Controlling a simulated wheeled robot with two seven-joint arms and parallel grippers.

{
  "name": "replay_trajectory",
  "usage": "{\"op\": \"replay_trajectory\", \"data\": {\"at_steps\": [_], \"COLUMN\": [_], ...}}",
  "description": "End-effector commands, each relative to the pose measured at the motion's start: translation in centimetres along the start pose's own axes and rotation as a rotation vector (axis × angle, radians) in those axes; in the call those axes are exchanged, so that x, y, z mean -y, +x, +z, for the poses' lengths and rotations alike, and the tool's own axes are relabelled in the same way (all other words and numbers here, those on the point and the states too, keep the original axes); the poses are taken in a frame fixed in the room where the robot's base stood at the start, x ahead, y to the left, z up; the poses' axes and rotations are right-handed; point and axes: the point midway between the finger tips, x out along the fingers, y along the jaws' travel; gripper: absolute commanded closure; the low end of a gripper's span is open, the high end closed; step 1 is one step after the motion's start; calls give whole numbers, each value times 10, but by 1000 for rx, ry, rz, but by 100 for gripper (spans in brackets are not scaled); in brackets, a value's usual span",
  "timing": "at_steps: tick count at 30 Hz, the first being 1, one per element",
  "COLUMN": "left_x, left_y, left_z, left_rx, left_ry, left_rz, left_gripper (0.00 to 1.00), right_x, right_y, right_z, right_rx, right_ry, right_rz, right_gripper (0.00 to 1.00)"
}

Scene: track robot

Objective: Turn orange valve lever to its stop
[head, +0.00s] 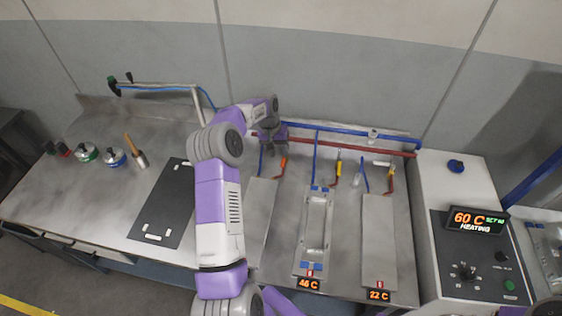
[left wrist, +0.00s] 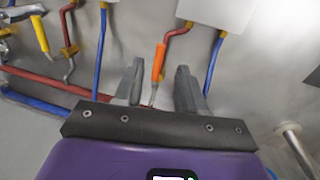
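The orange valve lever (head: 283,165) shows in the head view just below my left gripper (head: 277,148), at the top of the left plate. In the left wrist view the orange lever (left wrist: 158,62) stands between the two grey fingers of my left gripper (left wrist: 160,68). The fingers are apart, with a gap visible on each side of the lever, so no contact shows. My right gripper is in neither view.
Blue (head: 350,129) and red (head: 350,147) pipes run along the wall. A control box (head: 468,185) reads 60 C, heating. Cans and a brush (head: 137,152) sit at left.

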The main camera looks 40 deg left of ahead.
Motion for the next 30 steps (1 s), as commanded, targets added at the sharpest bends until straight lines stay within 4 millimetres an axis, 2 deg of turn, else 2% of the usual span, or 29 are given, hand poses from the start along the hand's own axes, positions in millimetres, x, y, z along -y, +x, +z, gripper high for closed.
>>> {"op": "replay_trajectory", "data": {"at_steps": [3, 9, 20, 28, 30], "left_x": [0, 0, 0, 0, 0], "left_y": [21, 45, 52, 51, 51], "left_z": [1, 0, 0, 0, 0], "left_rx": [5, 1, 0, 0, 0], "left_ry": [1, 0, 0, 0, 0], "left_rz": [0, 0, 0, -1, -1], "left_gripper": [60, 60, 60, 100, 100], "right_x": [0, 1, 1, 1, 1], "right_y": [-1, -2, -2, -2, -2], "right_z": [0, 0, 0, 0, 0], "right_rx": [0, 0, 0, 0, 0], "right_ry": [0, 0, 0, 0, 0], "right_rz": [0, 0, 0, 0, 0], "right_gripper": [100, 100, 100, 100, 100]}}
